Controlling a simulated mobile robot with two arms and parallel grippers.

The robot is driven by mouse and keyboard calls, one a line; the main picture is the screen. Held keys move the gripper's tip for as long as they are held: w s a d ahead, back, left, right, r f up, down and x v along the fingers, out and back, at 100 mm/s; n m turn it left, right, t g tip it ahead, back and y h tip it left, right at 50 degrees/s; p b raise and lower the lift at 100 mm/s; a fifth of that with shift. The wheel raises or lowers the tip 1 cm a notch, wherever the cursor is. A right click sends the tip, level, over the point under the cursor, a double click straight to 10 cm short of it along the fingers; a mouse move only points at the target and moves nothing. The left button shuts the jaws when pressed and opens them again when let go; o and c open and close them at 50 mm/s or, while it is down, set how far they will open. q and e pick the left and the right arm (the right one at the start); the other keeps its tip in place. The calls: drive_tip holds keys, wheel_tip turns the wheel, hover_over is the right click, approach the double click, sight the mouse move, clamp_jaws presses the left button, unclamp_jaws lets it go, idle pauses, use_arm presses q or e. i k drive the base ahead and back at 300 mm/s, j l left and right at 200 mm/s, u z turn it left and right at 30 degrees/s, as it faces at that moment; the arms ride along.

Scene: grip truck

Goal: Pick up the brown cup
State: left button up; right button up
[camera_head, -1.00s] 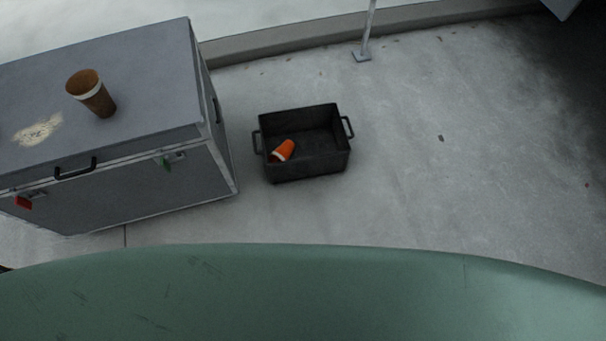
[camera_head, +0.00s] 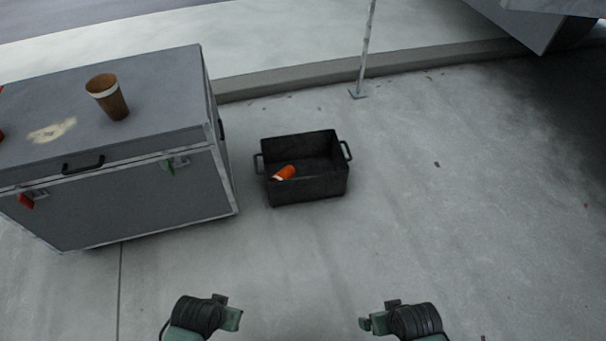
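The brown cup (camera_head: 112,104) stands upright on top of a grey case (camera_head: 160,75) at the left. It has a pale band below its rim, and its open mouth faces up. My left gripper (camera_head: 227,312) and my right gripper (camera_head: 376,316) show at the bottom edge, both well apart from the cup and with nothing visible in them. They are too small and angled to tell whether their fingers are open or shut.
A black crate (camera_head: 310,188) with side handles stands on the concrete right of the case, with an orange cup (camera_head: 285,173) lying inside. A thin post (camera_head: 365,55) stands behind. A red thing is cut off at the left edge. The floor at right is clear.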

sight(111, 99)
drive_tip(key=i, duration=0.35)
drive_tip(key=i+u, duration=0.45)
drive_tip(key=i+l+u, duration=0.3)
drive_tip(key=i+u, duration=0.15)
drive_tip(key=i+l, duration=0.05)
drive_tip(key=i, duration=0.05)
